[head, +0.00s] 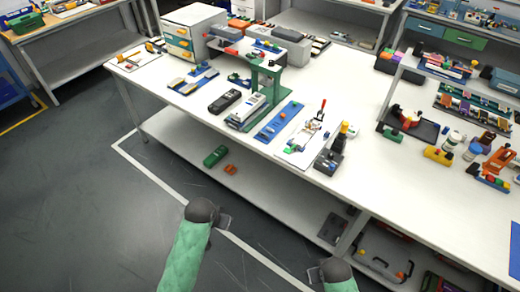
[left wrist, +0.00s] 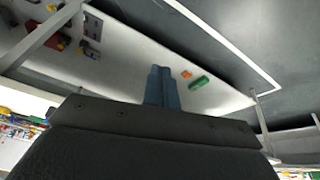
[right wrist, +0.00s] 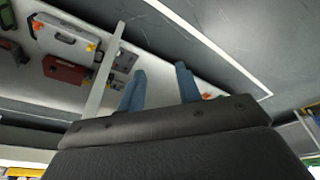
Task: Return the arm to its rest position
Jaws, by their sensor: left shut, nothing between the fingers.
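My left gripper (head: 225,221) hangs low over the floor in front of the long white table. In the left wrist view its two blue fingers (left wrist: 162,86) are pressed together with nothing between them. My right gripper (head: 313,274) is at the bottom of the head view, also in front of the table. In the right wrist view its blue fingers (right wrist: 162,88) stand apart and the gap is empty. Both grippers are clear of any object. My forearms have green padded sleeves; most of the right arm is out of the head view.
The white table (head: 365,105) carries a green press stand (head: 268,88), a drawer cabinet (head: 188,35) and several small tools and bottles. Its lower shelf (head: 185,128) holds a green item (head: 215,156) and a grey case (head: 385,258). The grey floor (head: 90,210) at left is free.

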